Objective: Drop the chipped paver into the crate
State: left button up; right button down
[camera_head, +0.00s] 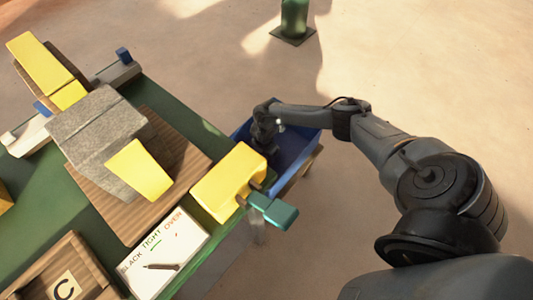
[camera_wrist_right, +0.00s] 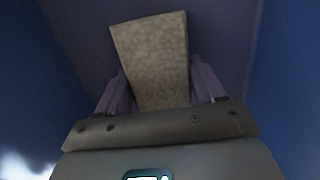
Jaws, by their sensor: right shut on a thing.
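The blue crate (camera_head: 296,150) stands beside the right end of the green table. My right gripper (camera_head: 265,135) is down at the crate's opening. In the right wrist view my right gripper (camera_wrist_right: 160,92) is shut on the chipped paver (camera_wrist_right: 152,58), a speckled tan-grey slab held between its two fingers. Blue crate walls (camera_wrist_right: 285,70) surround it in that view. The paver is hidden in the head view, and I cannot tell whether it touches the crate floor. My left gripper is not in view.
A yellow block-shaped machine part (camera_head: 228,182) with a teal end (camera_head: 273,211) sits close to the crate. Grey blocks (camera_head: 100,135) and yellow parts stand on a wooden board (camera_head: 190,160). A white sign (camera_head: 165,255) lies in front. Open floor lies beyond the crate.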

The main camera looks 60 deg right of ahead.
jog(key=shift+f, duration=0.3)
jog(key=shift+c, duration=0.6)
grip_release()
jog(key=shift+r, duration=0.25)
notch_tip(320, 180, up, 13)
jog(key=a+p, duration=0.1)
jog(key=p, duration=0.7)
jog(key=shift+a+f, duration=0.15)
jog(key=shift+f, duration=0.05)
